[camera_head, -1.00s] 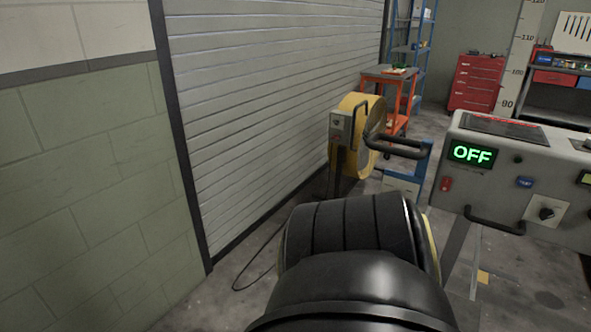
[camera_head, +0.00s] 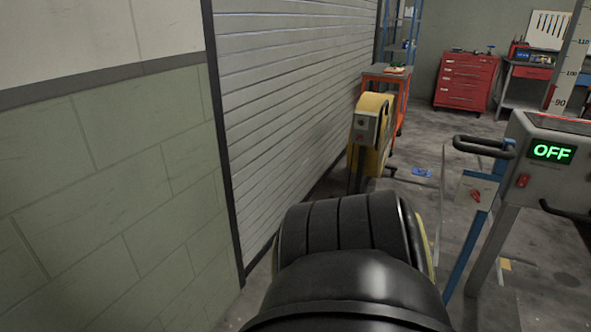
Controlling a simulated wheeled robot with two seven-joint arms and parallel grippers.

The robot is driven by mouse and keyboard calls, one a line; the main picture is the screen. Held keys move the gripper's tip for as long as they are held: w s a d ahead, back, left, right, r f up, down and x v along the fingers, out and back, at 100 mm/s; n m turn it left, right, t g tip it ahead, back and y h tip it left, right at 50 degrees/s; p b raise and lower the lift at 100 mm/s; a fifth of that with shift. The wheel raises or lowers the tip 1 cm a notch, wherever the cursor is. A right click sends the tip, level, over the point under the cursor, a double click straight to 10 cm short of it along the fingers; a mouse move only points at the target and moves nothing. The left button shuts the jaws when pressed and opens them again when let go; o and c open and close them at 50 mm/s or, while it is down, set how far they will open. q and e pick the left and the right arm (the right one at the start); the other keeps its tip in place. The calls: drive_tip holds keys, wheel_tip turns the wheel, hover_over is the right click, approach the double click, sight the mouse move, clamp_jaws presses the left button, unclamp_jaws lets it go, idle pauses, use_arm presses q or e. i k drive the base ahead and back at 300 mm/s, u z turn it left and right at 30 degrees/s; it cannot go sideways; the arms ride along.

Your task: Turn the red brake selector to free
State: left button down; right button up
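A small red knob (camera_head: 476,195), which looks like the brake selector, sits on a pale plate (camera_head: 466,183) on a blue post at the right. The knob looks tilted on its plate. Its markings are too small to read, so I cannot tell which setting it is at. Neither of my grippers shows in the head view. A black ribbed part of my own body fills the bottom middle of the view, well left of the knob.
A grey console (camera_head: 548,188) with a green OFF display (camera_head: 552,152) and a red switch (camera_head: 522,181) stands right of the post. A black handle (camera_head: 484,147) juts out above the plate. A yellow fan-like unit (camera_head: 372,130) stands by the shutter (camera_head: 290,90). A wall closes the left.

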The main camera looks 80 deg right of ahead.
sight(475, 195)
drive_tip(key=z, duration=2)
